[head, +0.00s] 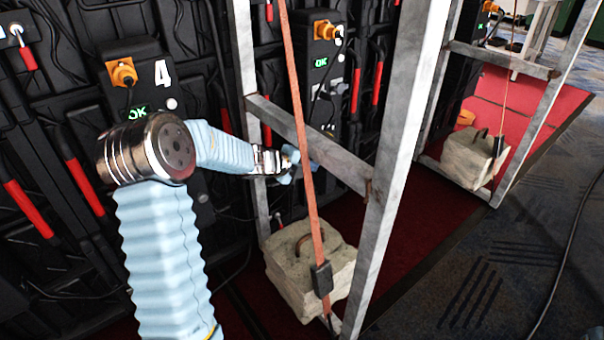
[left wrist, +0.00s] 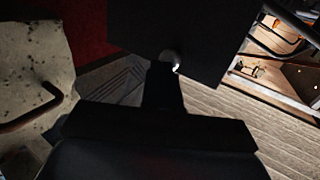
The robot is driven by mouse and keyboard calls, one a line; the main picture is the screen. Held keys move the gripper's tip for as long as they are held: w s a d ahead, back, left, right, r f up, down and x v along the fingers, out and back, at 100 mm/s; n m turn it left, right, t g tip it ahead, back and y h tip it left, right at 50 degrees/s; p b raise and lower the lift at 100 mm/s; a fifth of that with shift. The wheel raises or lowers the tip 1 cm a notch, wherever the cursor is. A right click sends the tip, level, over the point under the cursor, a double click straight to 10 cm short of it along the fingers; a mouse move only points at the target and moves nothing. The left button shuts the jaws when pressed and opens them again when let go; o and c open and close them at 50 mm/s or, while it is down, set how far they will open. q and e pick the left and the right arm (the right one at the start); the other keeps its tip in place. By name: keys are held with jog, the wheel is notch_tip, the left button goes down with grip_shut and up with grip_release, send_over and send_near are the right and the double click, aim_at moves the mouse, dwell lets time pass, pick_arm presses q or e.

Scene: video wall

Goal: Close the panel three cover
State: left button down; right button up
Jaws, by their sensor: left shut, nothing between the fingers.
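My left arm reaches from the lower left across the head view. Its gripper (head: 297,163) is shut and empty, beside the grey metal frame's crossbar and in front of the black video-wall backs. A black panel unit (head: 322,72) with an orange connector and a green OK display is above and behind the gripper; I see no number on it. In the left wrist view, the dark gripper (left wrist: 165,85) is in front of a flat black slab (left wrist: 200,35). I cannot tell whether this slab is the cover, or whether they touch. My right gripper is not in view.
The grey frame (head: 408,120), an orange strap (head: 297,90) and a stone-like weight (head: 308,270) stand close to the gripper. Another weight (head: 470,160) is farther right.

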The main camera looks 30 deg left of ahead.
pick_arm(q)
jog(key=shift+n+y, duration=0.7)
jog(key=shift+w+d+b, duration=0.9)
jog(key=shift+w+d, duration=1.05)
jog(key=shift+d, duration=0.3)
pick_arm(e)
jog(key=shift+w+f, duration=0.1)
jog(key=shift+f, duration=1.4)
